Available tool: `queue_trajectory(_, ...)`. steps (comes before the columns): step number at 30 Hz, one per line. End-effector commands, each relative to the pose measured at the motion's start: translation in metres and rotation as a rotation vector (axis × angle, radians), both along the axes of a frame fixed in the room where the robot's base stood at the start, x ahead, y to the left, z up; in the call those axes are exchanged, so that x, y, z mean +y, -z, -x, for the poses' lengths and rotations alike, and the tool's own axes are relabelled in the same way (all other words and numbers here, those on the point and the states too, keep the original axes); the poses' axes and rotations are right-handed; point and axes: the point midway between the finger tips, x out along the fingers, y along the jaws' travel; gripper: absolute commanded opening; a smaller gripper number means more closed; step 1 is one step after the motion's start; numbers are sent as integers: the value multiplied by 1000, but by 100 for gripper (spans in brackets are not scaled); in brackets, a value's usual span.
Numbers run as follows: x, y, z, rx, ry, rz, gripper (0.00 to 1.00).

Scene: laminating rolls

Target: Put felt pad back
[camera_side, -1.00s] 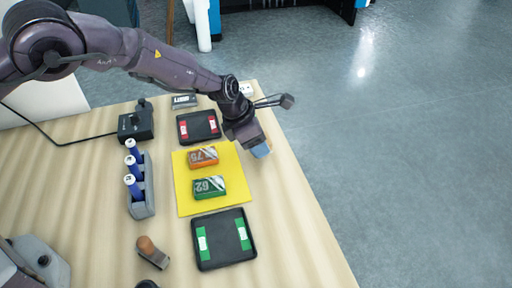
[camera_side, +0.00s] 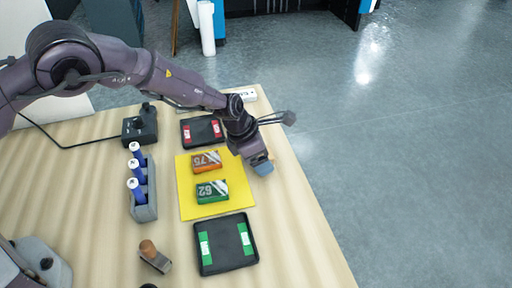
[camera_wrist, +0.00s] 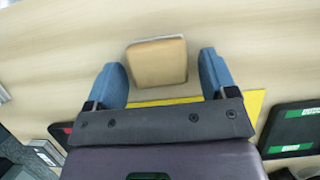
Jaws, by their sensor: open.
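A tan, rounded-edged block with a pale edge, which looks like the felt pad (camera_wrist: 157,62), lies on the wood-grained table in the wrist view. It sits between the two blue fingers of my gripper (camera_wrist: 162,78), with a visible gap on each side. In the side view my gripper (camera_side: 264,168) is open and low over the table, just right of the yellow mat (camera_side: 187,207). The pad is mostly hidden there behind the fingers.
An orange box (camera_side: 206,162) and a green box (camera_side: 211,192) stand on the mat. A red-marked black tray (camera_side: 202,131) is behind, a green-marked one (camera_side: 226,243) in front. A bottle rack (camera_side: 144,203) and a wooden-handled tool (camera_side: 154,257) are left. The right table strip is clear.

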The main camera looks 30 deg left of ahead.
Motion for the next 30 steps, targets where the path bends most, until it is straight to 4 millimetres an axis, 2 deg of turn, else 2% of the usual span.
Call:
queue_trajectory(5,4,-19,4,-2,-1,1,78)
queue_trajectory(18,28,-98,27,-3,1,1,78)
queue_trajectory(24,32,-112,32,-1,1,0,78)
queue_trajectory(30,33,-113,33,0,0,0,78)
